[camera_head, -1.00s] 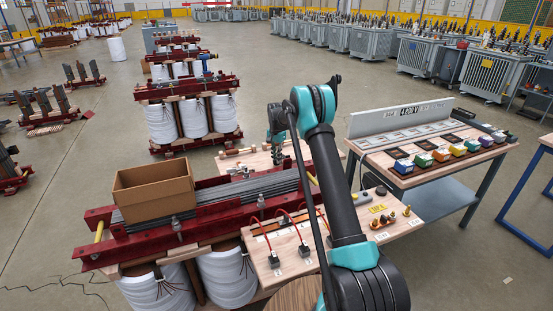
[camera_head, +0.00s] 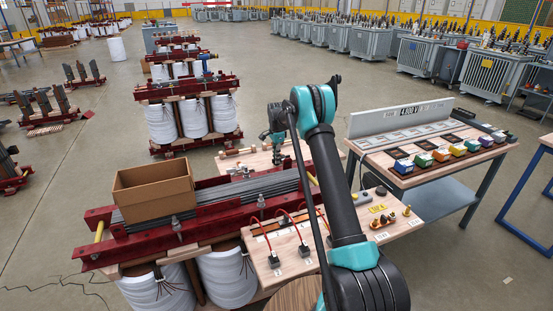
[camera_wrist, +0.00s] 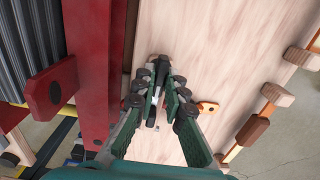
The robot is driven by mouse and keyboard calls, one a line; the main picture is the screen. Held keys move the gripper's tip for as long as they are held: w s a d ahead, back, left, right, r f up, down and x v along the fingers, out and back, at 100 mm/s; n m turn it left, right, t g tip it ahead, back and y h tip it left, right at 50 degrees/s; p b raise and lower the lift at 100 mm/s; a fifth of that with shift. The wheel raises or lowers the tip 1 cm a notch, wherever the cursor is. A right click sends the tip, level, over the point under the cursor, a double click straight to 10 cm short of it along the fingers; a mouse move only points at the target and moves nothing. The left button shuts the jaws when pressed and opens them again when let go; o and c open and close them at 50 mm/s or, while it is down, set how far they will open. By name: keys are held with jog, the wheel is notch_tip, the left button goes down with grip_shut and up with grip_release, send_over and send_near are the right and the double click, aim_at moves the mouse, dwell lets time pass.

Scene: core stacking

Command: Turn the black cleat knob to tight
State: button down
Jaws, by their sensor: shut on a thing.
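My gripper (camera_wrist: 160,80) points down at a pale wooden board (camera_wrist: 215,45) in the wrist view, its green-padded fingers drawn close together. A small dark piece (camera_wrist: 158,63) shows at the fingertips, held between them; it looks like the black knob, but the fingers hide most of it, and its turn angle cannot be read. In the head view my gripper (camera_head: 279,155) is low over the far wooden board (camera_head: 236,162), and the knob cannot be made out there.
A red beam (camera_wrist: 92,60) runs close along the left of the board, with a red-brown bracket (camera_wrist: 50,90) on it. A small tan piece with a dark spot (camera_wrist: 208,107) lies right of the fingers. A cardboard box (camera_head: 155,190) sits on the near core.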

dwell(0.3)
jog(key=c, duration=1.9)
grip_release()
jog(key=shift+o, duration=0.2)
jog(key=shift+r, duration=0.1)
notch_tip(320, 180, up, 12)
